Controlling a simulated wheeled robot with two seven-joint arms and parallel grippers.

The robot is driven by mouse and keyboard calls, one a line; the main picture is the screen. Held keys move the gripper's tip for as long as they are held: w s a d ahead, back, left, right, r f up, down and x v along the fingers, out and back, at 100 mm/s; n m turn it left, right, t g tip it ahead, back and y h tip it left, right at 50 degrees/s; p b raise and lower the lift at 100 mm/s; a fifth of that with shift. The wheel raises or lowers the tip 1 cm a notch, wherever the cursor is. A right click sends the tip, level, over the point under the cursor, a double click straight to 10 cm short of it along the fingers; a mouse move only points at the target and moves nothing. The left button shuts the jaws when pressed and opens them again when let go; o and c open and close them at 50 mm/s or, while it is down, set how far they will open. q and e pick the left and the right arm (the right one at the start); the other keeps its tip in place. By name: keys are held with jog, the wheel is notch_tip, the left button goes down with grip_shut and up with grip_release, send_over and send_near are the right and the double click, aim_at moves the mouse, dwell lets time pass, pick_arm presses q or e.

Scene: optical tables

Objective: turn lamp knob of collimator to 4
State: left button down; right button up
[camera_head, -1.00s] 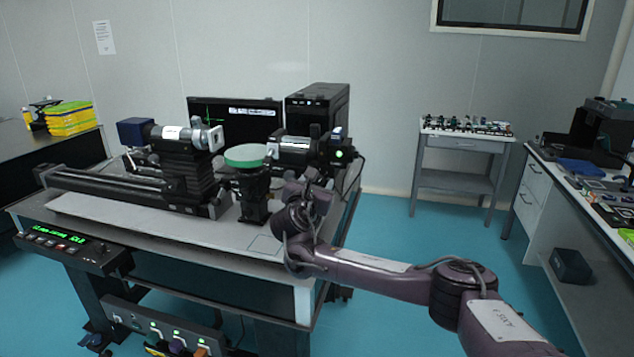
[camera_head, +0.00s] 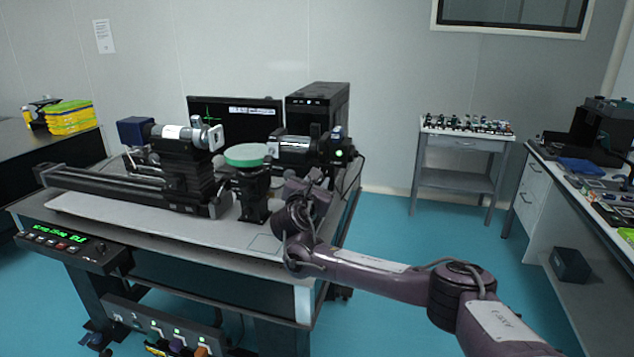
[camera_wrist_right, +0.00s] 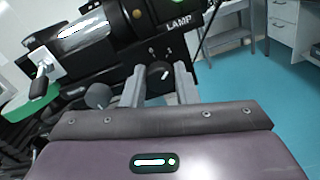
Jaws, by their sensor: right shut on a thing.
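The collimator (camera_head: 294,144), a black and silver tube on a mount, stands at the right end of the rail on the optical table. Its body also shows at the upper left in the right wrist view (camera_wrist_right: 88,42), with a "LAMP" label (camera_wrist_right: 178,23). Below the label is the dark round lamp knob (camera_wrist_right: 159,73) with a white pointer line tilted to the upper right. My right gripper (camera_wrist_right: 160,80) has a grey finger on each side of the knob and is shut on it. No scale numbers are readable. My left gripper is out of view.
A green-topped round stage (camera_head: 246,154) stands left of the collimator, close to my right arm. A second tube instrument (camera_head: 170,134) is further left on the rail. A monitor (camera_head: 236,118) and computer tower (camera_head: 317,110) stand behind. A control box with green display (camera_head: 60,238) hangs at the front left.

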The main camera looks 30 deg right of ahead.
jog(key=m, duration=2.5)
jog(key=shift+f+m, duration=0.4)
jog(key=o, duration=1)
jog(key=shift+r, duration=0.1)
